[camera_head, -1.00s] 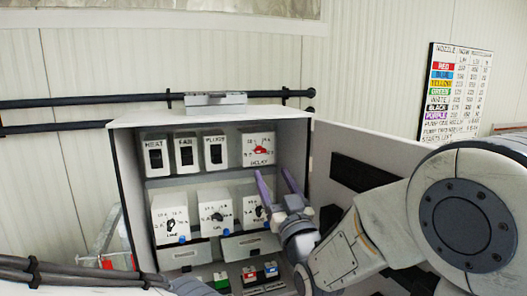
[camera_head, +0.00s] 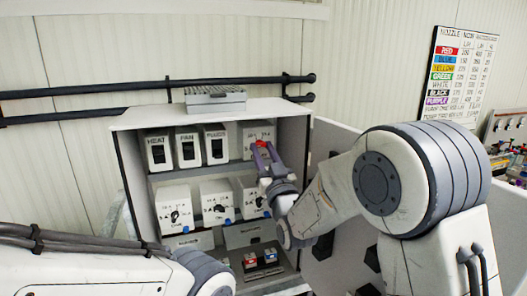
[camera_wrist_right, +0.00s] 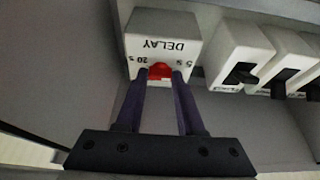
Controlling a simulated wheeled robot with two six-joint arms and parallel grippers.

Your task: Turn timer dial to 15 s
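The timer dial is a red knob (camera_wrist_right: 160,71) on the white box marked DELAY (camera_wrist_right: 163,40), which appears upside down in the right wrist view. Marks for 20 s and 5 s show on either side of it; its exact setting is hidden. In the head view the DELAY box (camera_head: 258,133) is at the upper right of the cabinet, partly covered by my gripper. My right gripper (camera_wrist_right: 161,76) has its purple fingers on both sides of the knob, with the knob filling the gap between them. In the head view the right gripper (camera_head: 264,150) reaches in from the right. My left gripper is out of view.
White switch boxes marked HEAT (camera_head: 158,150), FAN (camera_head: 188,148) and another (camera_head: 216,145) share the upper shelf. Dial boxes (camera_head: 174,208) line the shelf below, near my right wrist. The cabinet's open door (camera_head: 335,135) stands at the right.

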